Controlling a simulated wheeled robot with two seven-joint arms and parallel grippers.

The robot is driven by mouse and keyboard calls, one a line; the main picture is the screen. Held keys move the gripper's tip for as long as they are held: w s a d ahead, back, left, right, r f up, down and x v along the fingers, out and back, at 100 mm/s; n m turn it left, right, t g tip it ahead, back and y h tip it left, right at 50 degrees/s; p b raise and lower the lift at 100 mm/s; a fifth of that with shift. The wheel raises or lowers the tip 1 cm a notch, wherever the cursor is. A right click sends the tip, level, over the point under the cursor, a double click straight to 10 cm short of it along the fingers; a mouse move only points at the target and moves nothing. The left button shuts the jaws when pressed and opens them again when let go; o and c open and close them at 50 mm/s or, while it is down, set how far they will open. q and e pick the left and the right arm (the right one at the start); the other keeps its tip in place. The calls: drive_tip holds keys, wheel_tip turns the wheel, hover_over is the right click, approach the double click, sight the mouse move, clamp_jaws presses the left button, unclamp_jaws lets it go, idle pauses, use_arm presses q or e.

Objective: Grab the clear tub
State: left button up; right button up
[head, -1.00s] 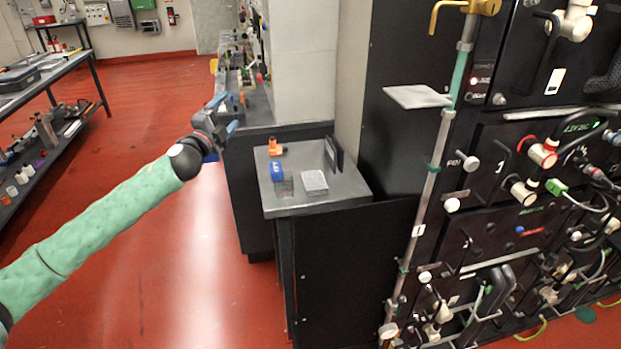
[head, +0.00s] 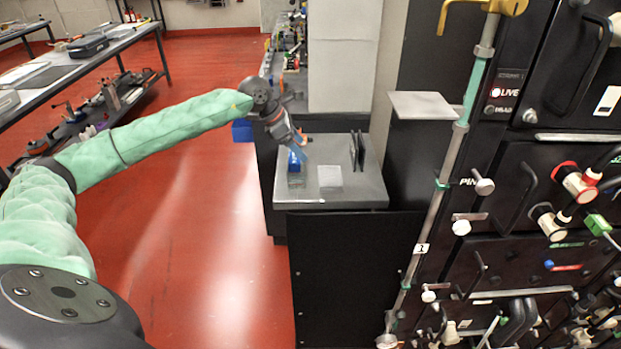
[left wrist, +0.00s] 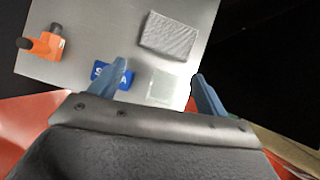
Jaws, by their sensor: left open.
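A small clear, see-through tub (head: 296,181) appears to sit near the front left of the small grey table (head: 350,202). In the left wrist view the clear tub (left wrist: 162,88) is faint against the grey top and lies between the lines of my two fingers. My left gripper (head: 299,148) is open and empty, pointing down above the table's left side. In the left wrist view its blue fingers (left wrist: 158,74) are spread apart. A blue lettered item (left wrist: 113,76) is beside the tub, partly hidden by one finger. My right gripper is not in view.
A grey textured pad (left wrist: 170,35) lies right of the tub in the head view. An orange tool (left wrist: 45,43) lies farther back. Black upright plates (head: 357,150) stand at the table's back right. A tall equipment rack (head: 540,180) fills the right side.

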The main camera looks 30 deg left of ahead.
sight(297, 177)
use_arm(q)
drive_tip(key=shift+m+g+y, duration=0.6)
drive_tip(key=shift+m+g, duration=0.1)
drive_tip(key=shift+g, duration=0.2)
drive_tip(key=s+f, duration=0.1)
drive_tip(key=f, duration=0.1)
drive_tip(key=s+a+f+p, duration=0.1)
drive_tip(key=f, duration=0.1)
drive_tip(key=shift+s+f, duration=0.1)
drive_tip(key=shift+s, duration=0.2)
drive_tip(key=p+x, duration=0.1)
drive_tip(key=x, duration=0.2)
drive_tip(key=p+x, duration=0.1)
drive_tip(key=x, duration=0.1)
drive_tip(key=shift+s+p, duration=0.3)
drive_tip(key=shift+p, duration=0.05)
drive_tip(key=c, duration=1.1)
drive_tip(key=shift+o, duration=0.2)
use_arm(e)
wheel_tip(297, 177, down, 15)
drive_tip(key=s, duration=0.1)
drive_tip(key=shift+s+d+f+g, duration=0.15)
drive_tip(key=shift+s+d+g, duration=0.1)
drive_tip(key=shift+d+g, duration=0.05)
